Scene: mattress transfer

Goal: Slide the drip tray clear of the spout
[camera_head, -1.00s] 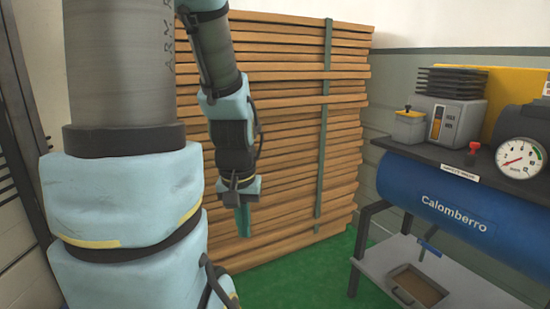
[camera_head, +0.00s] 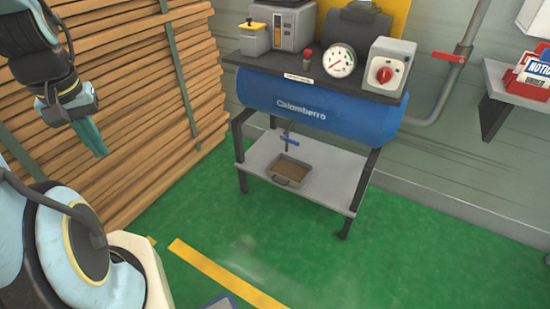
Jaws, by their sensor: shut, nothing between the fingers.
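The drip tray (camera_head: 290,171) is a small grey rectangular pan with a brown inside and a handle at its front. It sits on the light grey lower shelf (camera_head: 327,190) of the compressor stand. The spout (camera_head: 287,129), with a blue lever, hangs from under the blue tank (camera_head: 310,110), above the back part of the tray. My gripper (camera_head: 99,151) is at the upper left, in front of the stacked planks. Its teal fingers point down, shut and empty, well apart from the tray.
The stand's dark legs (camera_head: 362,180) frame the shelf. Stacked wooden planks (camera_head: 150,90) rise at left. Green floor (camera_head: 400,255) with a yellow stripe (camera_head: 225,275) is open in front. A wall shelf (camera_head: 515,95) with red boxes juts out at right.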

